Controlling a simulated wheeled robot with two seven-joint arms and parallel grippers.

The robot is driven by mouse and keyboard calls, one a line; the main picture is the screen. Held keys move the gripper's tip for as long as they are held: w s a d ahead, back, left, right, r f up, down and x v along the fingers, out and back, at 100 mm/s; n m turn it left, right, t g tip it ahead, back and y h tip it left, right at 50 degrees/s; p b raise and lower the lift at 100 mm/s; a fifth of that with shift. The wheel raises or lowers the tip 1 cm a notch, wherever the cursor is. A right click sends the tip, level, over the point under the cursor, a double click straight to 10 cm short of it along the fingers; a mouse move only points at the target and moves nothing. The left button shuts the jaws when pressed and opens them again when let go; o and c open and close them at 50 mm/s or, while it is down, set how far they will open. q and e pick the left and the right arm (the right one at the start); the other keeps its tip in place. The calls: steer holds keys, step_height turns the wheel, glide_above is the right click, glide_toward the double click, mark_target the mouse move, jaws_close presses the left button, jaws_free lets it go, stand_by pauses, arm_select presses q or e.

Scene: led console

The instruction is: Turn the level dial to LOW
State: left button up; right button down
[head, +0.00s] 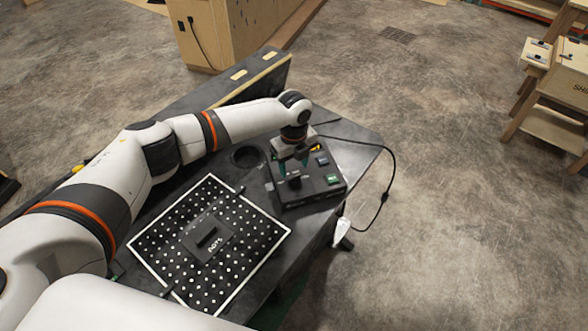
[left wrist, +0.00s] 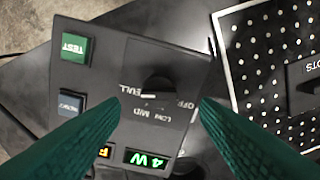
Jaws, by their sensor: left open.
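The console (head: 325,190) is a dark box on the table. It also shows upside down in the left wrist view (left wrist: 105,75). Its black level dial (left wrist: 158,87) is ringed by the labels FULL, MID, LOW and OFF. A short white mark on the dial lies on the side toward FULL and MID; I cannot tell exactly which it points to. A lit display (left wrist: 146,158) reads 4W. My left gripper (head: 293,172) is over the console. In the left wrist view its green fingers (left wrist: 160,102) are open, one on each side of the dial, apart from it. My right gripper is not in view.
A green TEST button (left wrist: 75,49) and a blue-grey button (left wrist: 70,104) sit beside the dial. A white-dotted black board (head: 170,240) with a dark block (head: 208,238) lies left of the console. A black cable (head: 388,170) loops off the table's right edge.

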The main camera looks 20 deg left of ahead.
mark_target(294, 175)
arm_select(q)
step_height(294, 175, down, 4)
steer(key=shift+w+r, duration=0.1)
steer(key=shift+w, duration=0.05)
steer(key=shift+f, duration=0.25)
steer(key=shift+c, duration=0.6)
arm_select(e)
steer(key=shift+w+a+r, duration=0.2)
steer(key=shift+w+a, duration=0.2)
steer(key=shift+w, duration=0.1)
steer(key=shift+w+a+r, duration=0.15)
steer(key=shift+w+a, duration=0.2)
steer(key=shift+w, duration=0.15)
arm_select(q)
steer(key=c, duration=0.9)
steer(key=shift+o, duration=0.2)
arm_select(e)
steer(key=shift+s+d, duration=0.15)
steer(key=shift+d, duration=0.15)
